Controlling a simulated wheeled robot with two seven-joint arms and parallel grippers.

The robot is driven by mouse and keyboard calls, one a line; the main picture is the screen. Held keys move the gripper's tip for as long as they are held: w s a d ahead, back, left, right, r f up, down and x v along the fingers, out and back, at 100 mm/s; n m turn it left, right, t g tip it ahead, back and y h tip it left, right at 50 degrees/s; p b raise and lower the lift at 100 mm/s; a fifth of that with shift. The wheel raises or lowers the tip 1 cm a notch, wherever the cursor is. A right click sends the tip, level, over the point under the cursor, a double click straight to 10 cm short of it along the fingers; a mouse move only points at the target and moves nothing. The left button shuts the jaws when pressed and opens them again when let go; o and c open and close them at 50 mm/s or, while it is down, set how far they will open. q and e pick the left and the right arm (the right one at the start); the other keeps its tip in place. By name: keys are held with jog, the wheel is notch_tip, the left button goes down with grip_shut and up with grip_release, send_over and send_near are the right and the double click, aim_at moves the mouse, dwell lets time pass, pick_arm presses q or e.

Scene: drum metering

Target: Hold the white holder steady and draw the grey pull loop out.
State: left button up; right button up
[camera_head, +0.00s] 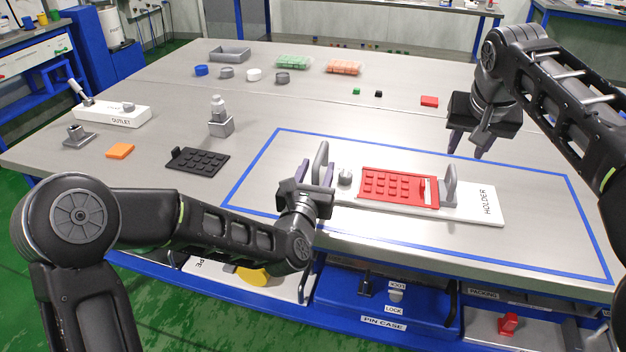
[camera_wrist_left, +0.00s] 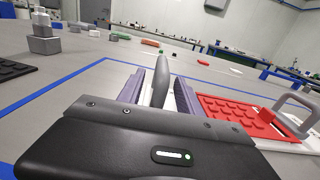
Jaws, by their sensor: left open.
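The white holder (camera_head: 488,206) lies inside the blue taped rectangle, with a red pocketed plate (camera_head: 385,187) on it. One upright grey loop (camera_head: 321,160) stands at its left end and another grey loop (camera_head: 449,186) stands right of the red plate. I cannot tell for certain which is the pull loop. My left gripper (camera_head: 317,175) is open at the left loop; in the left wrist view (camera_wrist_left: 162,88) that loop stands between its fingers, contact unclear. The right loop also shows there (camera_wrist_left: 297,103). My right gripper (camera_head: 466,150) is open and empty, above and behind the holder's right end.
A grey knob (camera_head: 345,177) stands just left of the red plate. A black pocketed plate (camera_head: 198,160), an orange block (camera_head: 120,151) and a grey block with a bottle (camera_head: 220,122) stand left of the tape. The taped area right of the holder is clear.

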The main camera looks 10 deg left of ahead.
pick_arm(q)
jog(key=shift+w, duration=0.35)
jog(key=shift+c, duration=0.3)
grip_shut()
dwell(1.0)
